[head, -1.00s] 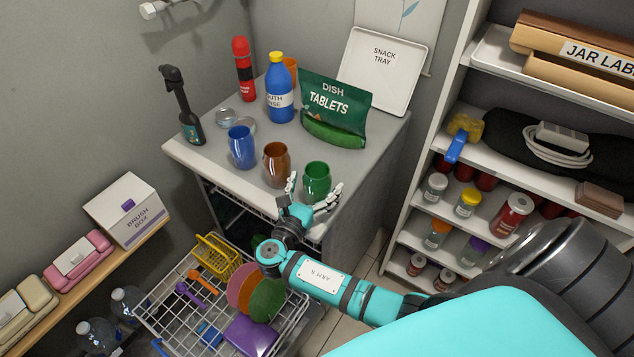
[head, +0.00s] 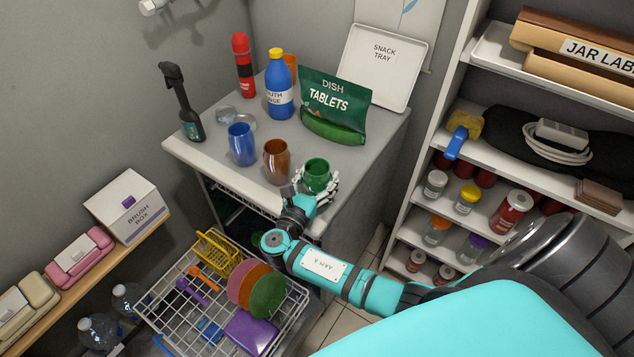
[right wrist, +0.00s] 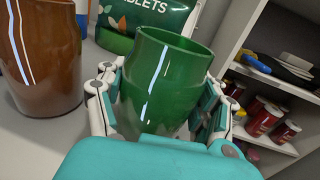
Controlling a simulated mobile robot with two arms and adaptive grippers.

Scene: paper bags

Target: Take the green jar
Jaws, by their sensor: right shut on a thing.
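The green jar (head: 317,173) stands upright near the front right of the grey counter top. It is open at the top. In the right wrist view the green jar (right wrist: 160,80) fills the space between the fingers of my right gripper (right wrist: 160,108). The jar's base is hidden behind the gripper, so I cannot tell whether it touches the counter. My left gripper is not in view.
A brown jar (head: 277,162) stands close on the left, with a blue jar (head: 242,145) beyond it. A green dish tablets bag (head: 334,105) stands behind. The pulled-out dish rack (head: 190,338) lies below in front, and shelves (head: 520,190) stand on the right.

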